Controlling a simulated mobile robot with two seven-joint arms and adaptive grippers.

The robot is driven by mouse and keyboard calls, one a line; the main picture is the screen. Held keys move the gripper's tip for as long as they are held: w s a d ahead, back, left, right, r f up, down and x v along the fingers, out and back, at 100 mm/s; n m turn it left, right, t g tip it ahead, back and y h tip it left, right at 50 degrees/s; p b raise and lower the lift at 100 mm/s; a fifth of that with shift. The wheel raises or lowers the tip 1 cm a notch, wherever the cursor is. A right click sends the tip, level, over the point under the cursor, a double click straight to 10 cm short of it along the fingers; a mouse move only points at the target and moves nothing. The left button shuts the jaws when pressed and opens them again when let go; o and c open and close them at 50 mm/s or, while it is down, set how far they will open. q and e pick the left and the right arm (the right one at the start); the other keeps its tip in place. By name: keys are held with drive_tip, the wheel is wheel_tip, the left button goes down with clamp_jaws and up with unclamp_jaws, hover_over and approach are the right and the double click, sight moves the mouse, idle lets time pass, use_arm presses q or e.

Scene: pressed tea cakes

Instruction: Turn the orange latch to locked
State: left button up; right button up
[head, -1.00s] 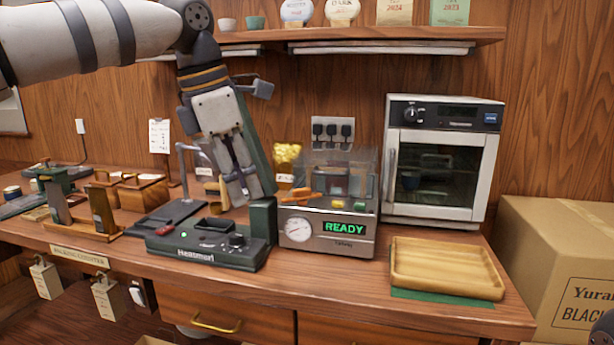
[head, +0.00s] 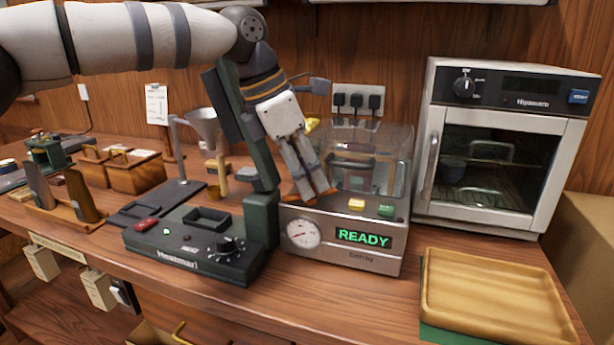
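The orange latch (head: 290,198) is on top of the metal machine (head: 368,257) with the READY display, at the left of its clear cover (head: 388,150). My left gripper (head: 317,196) points down over the latch from the upper left. Its fingertips hide the middle of the latch, and bits of orange show on either side. The two fingers are close together. I cannot tell whether they grip the latch or only stand in front of it, nor which way the latch is turned. My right gripper is out of view.
A dark green device (head: 190,250) with an upright post stands close on the left, beside my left gripper. A white oven (head: 510,150) stands on the right. A wooden tray (head: 495,300) lies in front of it. A yellow button and a green button sit right of the latch.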

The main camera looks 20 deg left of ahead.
use_arm(q)
drive_tip(key=shift+w+d+f, duration=0.1)
drive_tip(key=shift+d+f, duration=0.05)
drive_tip(key=shift+f, duration=0.25)
clamp_jaws()
drive_tip(key=shift+r, duration=0.1)
drive_tip(key=shift+n+t+y+p, duration=0.3)
drive_tip(key=shift+n+y+p, duration=0.1)
drive_tip(key=shift+n, duration=0.8)
drive_tip(key=n+y, duration=0.1)
drive_tip(key=n, duration=0.2)
drive_tip(key=shift+d+n+t, duration=0.1)
drive_tip(key=shift+n+t, duration=0.2)
drive_tip(key=shift+t, duration=0.1)
drive_tip(key=shift+d+n+y, duration=0.1)
drive_tip(key=shift+n+y, duration=0.8)
drive_tip(key=shift+n, duration=1.2)
